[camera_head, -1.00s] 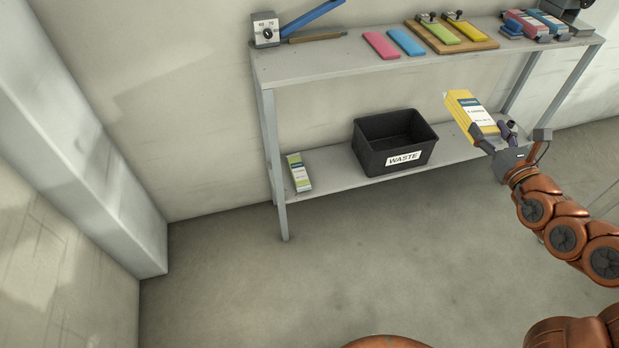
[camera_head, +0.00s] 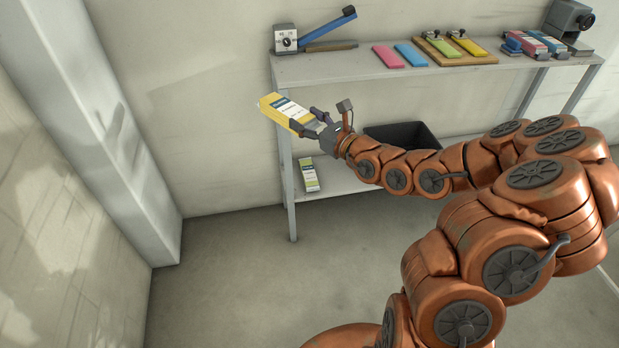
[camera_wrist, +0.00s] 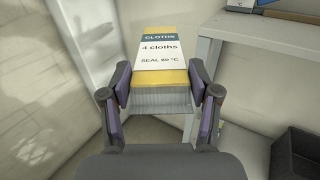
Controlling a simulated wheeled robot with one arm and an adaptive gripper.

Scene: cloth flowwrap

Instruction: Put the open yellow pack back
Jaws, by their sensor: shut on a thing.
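A yellow pack (camera_head: 281,107) with a white and dark label is held in my gripper (camera_head: 314,128), in front of the shelf unit's left end and just below its top board. In the wrist view the yellow pack (camera_wrist: 160,58) lies between the two fingers of my gripper (camera_wrist: 160,98), which are shut on its sides. Its label reads "CLOTHS", "4 cloths" and "SEAL 80 °C". The end nearest the wrist looks pale and clear. A green and white pack (camera_head: 310,177) stands on the lower shelf at the left.
The grey shelf unit (camera_head: 350,68) carries a blue-handled sealer (camera_head: 315,30), pink (camera_head: 388,56) and blue (camera_head: 410,54) strips, a wooden board (camera_head: 482,59) and several packs at right. A black bin (camera_head: 425,132) on the lower shelf is partly hidden by my arm.

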